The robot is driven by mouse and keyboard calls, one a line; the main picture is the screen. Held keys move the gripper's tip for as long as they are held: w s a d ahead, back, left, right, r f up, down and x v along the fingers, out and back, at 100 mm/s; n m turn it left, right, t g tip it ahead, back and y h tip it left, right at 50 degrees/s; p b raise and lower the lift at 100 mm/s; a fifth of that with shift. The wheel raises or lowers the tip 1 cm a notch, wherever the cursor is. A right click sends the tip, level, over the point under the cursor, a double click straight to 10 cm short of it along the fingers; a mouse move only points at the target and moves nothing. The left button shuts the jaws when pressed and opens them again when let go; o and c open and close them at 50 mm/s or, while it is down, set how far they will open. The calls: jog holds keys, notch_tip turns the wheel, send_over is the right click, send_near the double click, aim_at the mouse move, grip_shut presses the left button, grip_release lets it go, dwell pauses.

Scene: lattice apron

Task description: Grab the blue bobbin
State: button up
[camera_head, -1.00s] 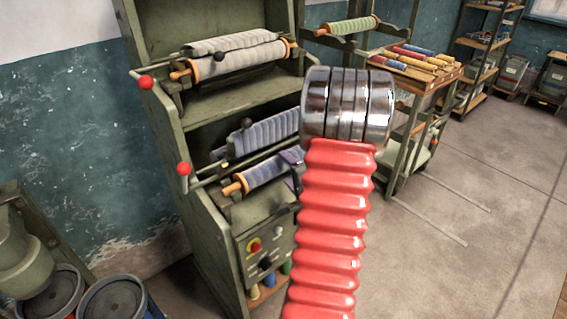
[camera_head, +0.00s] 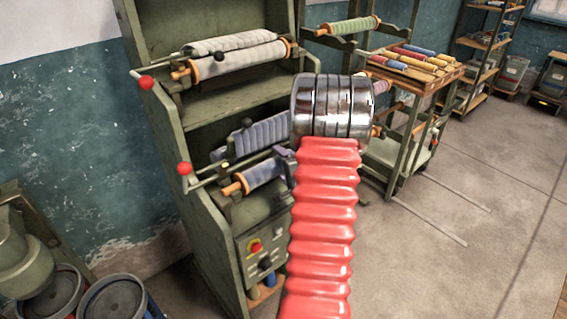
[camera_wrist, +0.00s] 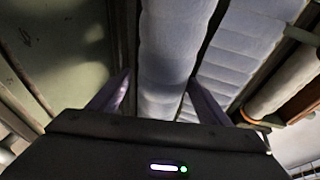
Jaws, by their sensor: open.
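The blue bobbin (camera_head: 264,172), a blue-grey wound roll with an orange end, lies across the lower bay of the green machine. Its right part is hidden behind my arm. In the wrist view a pale blue-grey roll, apparently this bobbin (camera_wrist: 172,45), runs between the fingers of my gripper (camera_wrist: 158,80). The fingers stand open on either side of it, and I cannot tell whether they touch it. In the head view only a dark bit of my gripper (camera_head: 285,158) shows at the bobbin's right side.
A padded grey-blue roller (camera_head: 262,133) lies just behind the bobbin. The green machine frame (camera_head: 220,215) surrounds it, with red-knobbed levers (camera_head: 184,169) at its left. A cart with a tray of coloured bobbins (camera_head: 415,62) stands to the right.

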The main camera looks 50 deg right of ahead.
jog(key=shift+c, duration=0.5)
jog(key=c, duration=1.4)
jog(key=shift+s+r, duration=0.25)
jog(key=shift+r, duration=0.55)
notch_tip(320, 180, up, 6)
jog(key=shift+f, duration=0.2)
jog(key=s+a, duration=0.1)
jog(key=s, duration=0.5)
jog(key=s+a, duration=0.2)
jog(key=s, duration=0.4)
jog(key=s+a, duration=0.1)
jog(key=s, duration=0.6)
jog(key=shift+a, duration=0.2)
